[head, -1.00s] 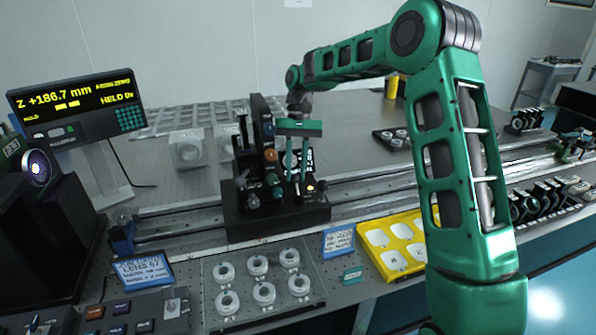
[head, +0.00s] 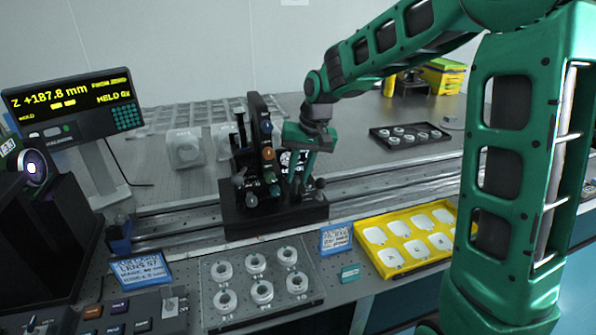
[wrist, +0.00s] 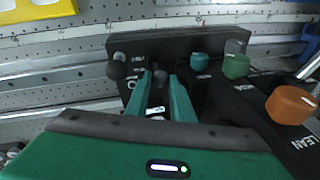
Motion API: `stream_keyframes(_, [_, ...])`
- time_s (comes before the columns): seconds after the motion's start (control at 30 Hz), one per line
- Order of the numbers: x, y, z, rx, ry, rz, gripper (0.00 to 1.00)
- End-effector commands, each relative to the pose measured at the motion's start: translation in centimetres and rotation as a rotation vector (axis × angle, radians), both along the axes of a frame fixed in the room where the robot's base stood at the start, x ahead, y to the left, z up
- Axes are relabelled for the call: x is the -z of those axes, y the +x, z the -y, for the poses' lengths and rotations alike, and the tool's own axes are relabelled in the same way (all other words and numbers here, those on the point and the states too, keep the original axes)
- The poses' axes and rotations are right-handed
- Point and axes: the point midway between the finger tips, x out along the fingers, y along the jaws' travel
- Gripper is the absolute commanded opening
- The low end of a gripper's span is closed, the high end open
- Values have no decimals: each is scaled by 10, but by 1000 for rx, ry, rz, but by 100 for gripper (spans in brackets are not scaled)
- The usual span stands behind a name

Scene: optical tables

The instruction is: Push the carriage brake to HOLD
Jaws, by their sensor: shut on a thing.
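The black carriage (head: 245,220) sits on the long rail in the head view, and its top face (wrist: 215,45) shows in the wrist view. My gripper (head: 297,190) reaches down to the carriage's right part. In the wrist view my gripper (wrist: 160,78) has its two green fingers close around a small dark knob (wrist: 160,76). A black ball knob (wrist: 117,70) stands just left of the fingers, apart from them. White lettering beside it is too small to read. I cannot tell which knob is the brake, or its setting.
Teal (wrist: 200,62), green (wrist: 236,66) and orange (wrist: 290,105) knobs stand right of my fingers in the wrist view. A readout (head: 72,105) shows Z +187.8 mm. A yellow tray (head: 372,254) and a rack of white rings (head: 232,312) lie in front.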

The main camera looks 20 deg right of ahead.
Motion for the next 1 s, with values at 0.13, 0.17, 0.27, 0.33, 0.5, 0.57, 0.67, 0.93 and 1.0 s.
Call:
stream_keyframes(0.13, [2, -14, -1, -3, -2, 130, 0])
stream_keyframes(0.17, [3, -16, -1, -2, -1, 155, 0])
stream_keyframes(0.27, [5, -22, -1, -4, -1, 233, 0])
stream_keyframes(0.33, [7, -26, -2, -5, -1, 283, 0])
stream_keyframes(0.5, [11, -33, -2, -6, 0, 379, 0])
stream_keyframes(0.57, [12, -34, -2, -6, -1, 408, 0])
stream_keyframes(0.67, [13, -37, -3, -6, 0, 445, 0])
stream_keyframes(0.93, [16, -40, -3, -6, 1, 497, 0])
stream_keyframes(1.0, [16, -40, -3, -6, 0, 500, 0])
